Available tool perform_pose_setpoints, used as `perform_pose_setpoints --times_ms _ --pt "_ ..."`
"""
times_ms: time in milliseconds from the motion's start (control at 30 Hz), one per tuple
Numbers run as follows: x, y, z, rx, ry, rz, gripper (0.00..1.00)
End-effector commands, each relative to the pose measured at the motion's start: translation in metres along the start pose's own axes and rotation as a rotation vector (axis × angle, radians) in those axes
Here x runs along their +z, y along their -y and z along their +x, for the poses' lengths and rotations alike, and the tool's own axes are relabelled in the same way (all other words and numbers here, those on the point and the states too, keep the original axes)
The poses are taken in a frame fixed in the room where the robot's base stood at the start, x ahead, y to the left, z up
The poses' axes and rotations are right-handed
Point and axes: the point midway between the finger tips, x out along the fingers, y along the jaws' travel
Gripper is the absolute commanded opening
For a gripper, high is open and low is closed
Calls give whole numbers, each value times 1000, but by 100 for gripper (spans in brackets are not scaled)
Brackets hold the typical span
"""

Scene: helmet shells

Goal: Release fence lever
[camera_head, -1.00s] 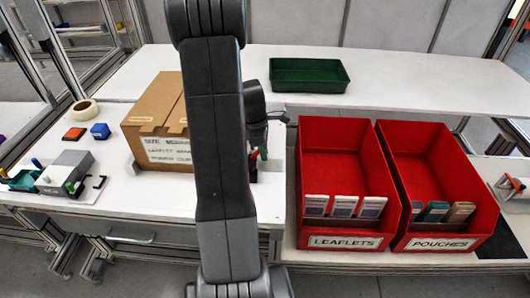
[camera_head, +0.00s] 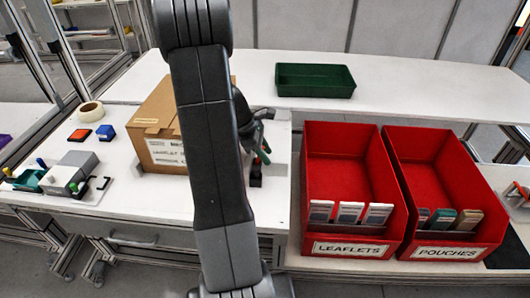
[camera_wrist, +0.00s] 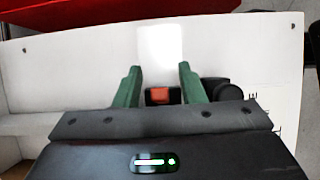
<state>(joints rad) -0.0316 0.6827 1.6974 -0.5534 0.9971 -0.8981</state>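A small orange-red lever piece (camera_wrist: 160,96) on a black mount shows in the wrist view, low between my fingers. I take it to be the fence lever. My gripper (camera_wrist: 159,72) has two green fingers set apart, one on either side of the orange-red piece. I cannot tell whether either finger touches it. In the head view my gripper (camera_head: 264,148) is beside the right side of the cardboard box, low over the white bench. My arm hides part of this area, and the lever is too small to make out clearly there.
The cardboard box (camera_head: 157,125) stands left of my gripper. Red leaflets bin (camera_head: 348,165) and red pouches bin (camera_head: 428,170) stand to the right. A green tray (camera_head: 315,80) is on the rear shelf. A grey device (camera_head: 72,172) and tape roll (camera_head: 90,111) are at left.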

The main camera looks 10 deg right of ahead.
Motion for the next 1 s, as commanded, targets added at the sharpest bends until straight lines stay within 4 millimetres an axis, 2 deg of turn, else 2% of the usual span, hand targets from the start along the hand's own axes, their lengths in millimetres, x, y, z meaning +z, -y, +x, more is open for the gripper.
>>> perform_pose_setpoints --times_ms 233,367,800,1000 --pt "0 0 -2 1 -1 0 36" --pt "0 -1 -15 4 -1 0 36" --pt "-1 -1 -109 4 -2 -1 36" --pt "0 0 -133 1 -1 0 36"
